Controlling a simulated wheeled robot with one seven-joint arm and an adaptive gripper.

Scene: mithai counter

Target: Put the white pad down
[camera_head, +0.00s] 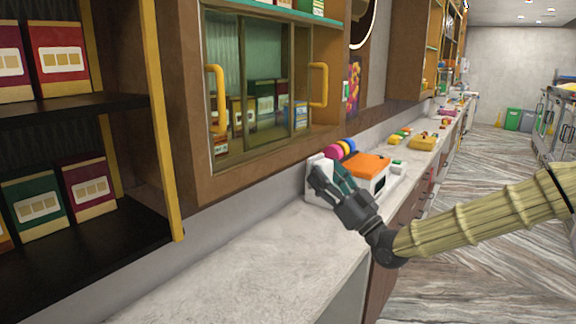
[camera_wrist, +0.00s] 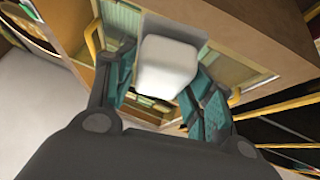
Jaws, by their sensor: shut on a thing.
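The white pad (camera_wrist: 168,64) is a pale block with rounded edges between the teal-lined fingers of my gripper (camera_wrist: 162,92) in the wrist view. The fingers are shut on it from both sides, and its far end sticks out beyond them. In the head view my gripper (camera_head: 328,182) is over the counter (camera_head: 265,255), in front of a white machine with an orange top (camera_head: 368,166). A white patch shows by the fingertips there, but I cannot tell pad from machine. The gap between pad and counter cannot be judged.
The near counter is bare. Pink, yellow and blue rounds (camera_head: 341,149) stand behind the machine, and a small white block (camera_head: 398,168) lies to its right. A cabinet with yellow handles (camera_head: 217,98) overhangs the counter. A dark shelf with boxes (camera_head: 38,202) stands at left.

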